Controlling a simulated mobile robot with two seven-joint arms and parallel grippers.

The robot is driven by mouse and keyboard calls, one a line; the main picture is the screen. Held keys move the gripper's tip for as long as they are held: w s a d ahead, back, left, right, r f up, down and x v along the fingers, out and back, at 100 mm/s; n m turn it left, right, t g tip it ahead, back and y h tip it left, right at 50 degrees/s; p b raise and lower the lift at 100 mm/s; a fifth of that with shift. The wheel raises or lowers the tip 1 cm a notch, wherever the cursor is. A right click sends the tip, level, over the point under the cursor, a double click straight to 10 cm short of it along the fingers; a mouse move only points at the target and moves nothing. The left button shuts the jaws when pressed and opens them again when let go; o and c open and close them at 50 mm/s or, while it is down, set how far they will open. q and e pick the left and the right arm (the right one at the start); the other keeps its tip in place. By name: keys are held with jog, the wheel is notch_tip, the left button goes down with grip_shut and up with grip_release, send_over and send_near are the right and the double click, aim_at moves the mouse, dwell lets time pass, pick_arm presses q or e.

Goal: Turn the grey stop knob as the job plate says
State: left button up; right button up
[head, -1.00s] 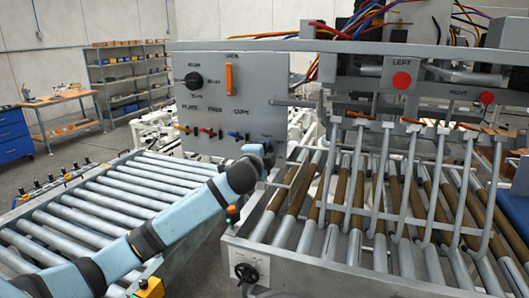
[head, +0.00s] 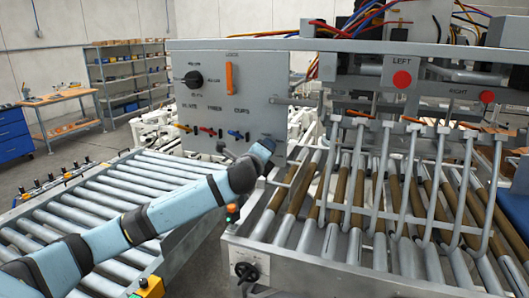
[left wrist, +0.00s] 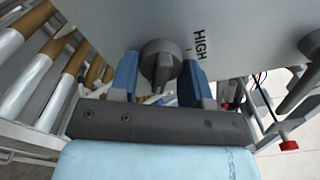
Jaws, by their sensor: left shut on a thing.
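A round grey knob (left wrist: 161,62) sits on a pale panel (left wrist: 235,28) in the left wrist view, beside the printed word HIGH. The two blue fingers of my left gripper (left wrist: 160,80) stand on either side of the knob and are shut on it. In the head view my left arm reaches to the lower right of the grey control panel (head: 262,95); its fingers and the held knob cannot be made out there. No job plate text can be read clearly. My right gripper is not in view.
The control panel carries a black dial (head: 193,79), an orange handle (head: 229,78) and small coloured levers (head: 207,131). A roller conveyor (head: 110,210) lies at left. Bent metal bars (head: 410,190) stand over rollers at right. Red buttons (head: 402,79) sit above.

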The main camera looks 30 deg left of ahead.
pick_arm(q)
jog(key=shift+f, duration=0.1)
dwell(0.4)
jog(key=o, duration=0.9)
jog(key=shift+s, duration=0.1)
jog(key=b+v, duration=0.3)
jog(key=v, duration=1)
jog(key=shift+s+b, duration=0.4)
